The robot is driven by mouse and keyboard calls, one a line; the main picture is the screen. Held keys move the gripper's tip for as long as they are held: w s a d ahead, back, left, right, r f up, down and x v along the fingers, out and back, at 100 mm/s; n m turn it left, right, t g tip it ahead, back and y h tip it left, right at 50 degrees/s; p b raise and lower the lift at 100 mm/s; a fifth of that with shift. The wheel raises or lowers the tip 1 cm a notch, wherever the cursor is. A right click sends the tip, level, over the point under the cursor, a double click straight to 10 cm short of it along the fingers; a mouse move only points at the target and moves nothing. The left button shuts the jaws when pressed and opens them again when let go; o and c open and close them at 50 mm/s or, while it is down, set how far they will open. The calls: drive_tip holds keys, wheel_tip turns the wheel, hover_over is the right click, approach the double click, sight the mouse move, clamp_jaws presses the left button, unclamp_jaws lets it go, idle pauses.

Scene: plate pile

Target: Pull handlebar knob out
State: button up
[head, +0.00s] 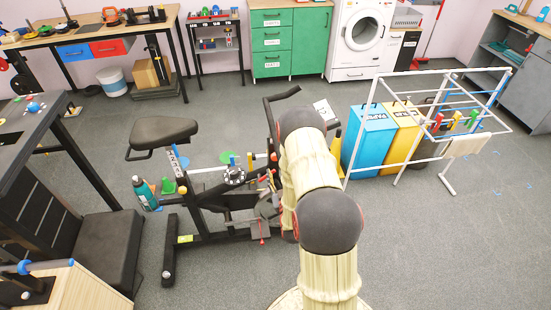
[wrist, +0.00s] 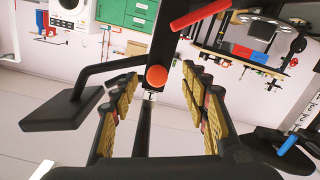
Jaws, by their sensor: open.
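A round red knob (wrist: 157,76) sits on a black upright post of the exercise bike in the wrist view. My gripper (wrist: 158,86) is open, with its yellow-padded fingers to the left and right of the post. The knob shows in the gap between the fingertips; I cannot tell whether either finger touches it. In the head view the exercise bike (head: 220,196) stands at the middle, with its black handlebar (head: 283,94) partly behind my arm. My arm hides the knob and my gripper there.
A black saddle (head: 163,131) is at the bike's left. Blue (head: 369,140) and yellow (head: 403,135) bins and a white drying rack (head: 447,120) stand to the right. A green bottle (head: 144,193) is beside the bike. The floor at the lower right is clear.

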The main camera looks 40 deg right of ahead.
sight(276, 160)
drive_tip(key=shift+t, duration=0.4)
drive_tip(key=x, duration=0.2)
drive_tip(key=r+b+x, duration=0.1)
drive_tip(key=x, duration=0.4)
drive_tip(key=shift+w+d+r+b, duration=0.25)
drive_tip(key=shift+w+b, duration=0.1)
drive_tip(key=shift+b, duration=0.05)
drive_tip(key=shift+c, duration=0.8)
clamp_jaws()
